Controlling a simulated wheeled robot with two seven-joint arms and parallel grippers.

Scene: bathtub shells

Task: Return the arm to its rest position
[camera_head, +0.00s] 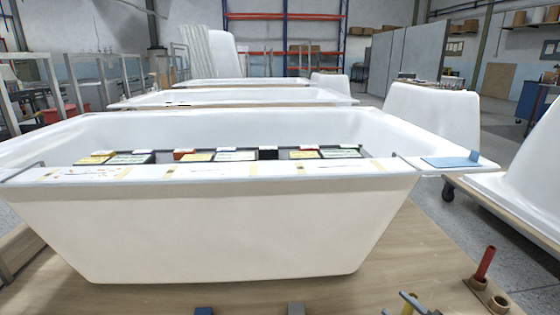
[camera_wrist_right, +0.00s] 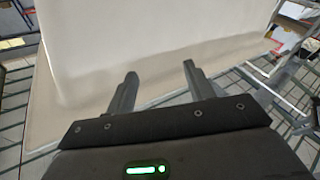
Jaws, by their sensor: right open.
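My right gripper (camera_wrist_right: 160,71) shows in the wrist view with its two dark fingers apart and nothing between them. A pale, smooth wall of a tub shell rises beyond the fingers, and a light board edge runs below it. In the head view, the nearest white bathtub shell (camera_head: 230,235) sits upright on a wooden board (camera_head: 400,258). I cannot clearly make out either gripper in the head view. My left gripper does not show.
A rail carries several dark boxes with coloured labels (camera_head: 336,152) across the near tub. A blue flat piece (camera_head: 450,161) lies on a tub rim to the right. A red-handled tool (camera_head: 486,262) stands in a holder at the lower right. More shells stand behind.

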